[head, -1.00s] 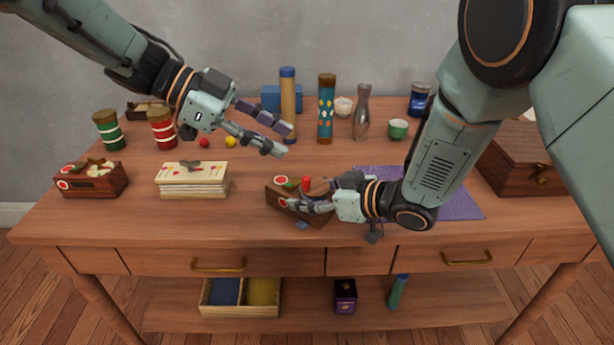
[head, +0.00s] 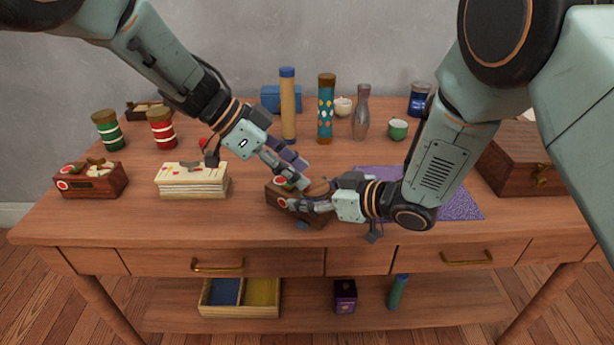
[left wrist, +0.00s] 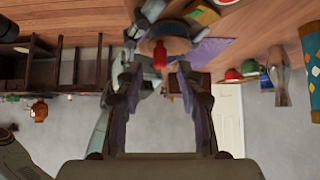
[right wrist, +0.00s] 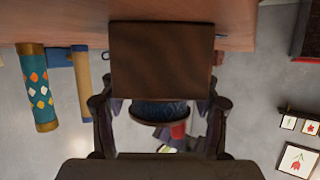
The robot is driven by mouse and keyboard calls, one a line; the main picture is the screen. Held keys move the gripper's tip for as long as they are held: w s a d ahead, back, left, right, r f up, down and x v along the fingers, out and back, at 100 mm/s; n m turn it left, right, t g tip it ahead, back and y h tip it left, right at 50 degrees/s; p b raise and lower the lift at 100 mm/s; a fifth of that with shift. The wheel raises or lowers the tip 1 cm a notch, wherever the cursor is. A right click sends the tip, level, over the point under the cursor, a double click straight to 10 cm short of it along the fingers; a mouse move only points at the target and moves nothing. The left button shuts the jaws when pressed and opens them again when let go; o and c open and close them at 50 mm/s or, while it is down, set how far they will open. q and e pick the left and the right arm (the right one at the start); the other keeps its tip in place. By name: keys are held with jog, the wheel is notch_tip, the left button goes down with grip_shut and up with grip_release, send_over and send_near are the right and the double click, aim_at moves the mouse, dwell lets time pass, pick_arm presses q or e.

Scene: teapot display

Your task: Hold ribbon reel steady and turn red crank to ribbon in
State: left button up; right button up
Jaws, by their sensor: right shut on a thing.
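The ribbon reel (head: 274,195) is a small dark wooden box near the middle of the table's front edge, partly hidden by my grippers. My right gripper (head: 303,204) is shut on it from the right. In the right wrist view the wooden box (right wrist: 160,60) sits between the fingers, with a round spool (right wrist: 160,115) below it. The red crank knob (left wrist: 160,55) shows in the left wrist view, ahead of and between the open fingers. My left gripper (head: 298,176) is open, just above the reel; whether it touches the knob I cannot tell.
A similar wooden box (head: 90,182) and a stack of cream cards (head: 192,180) stand to the left. Tubes (head: 326,105), a glass vase (head: 361,115) and a green cup (head: 398,129) stand behind. A purple cloth (head: 460,205) and a wooden chest (head: 525,165) are at right.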

aim_at(314, 184)
pick_arm(q)
jog(key=shift+x, duration=1.65)
grip_shut()
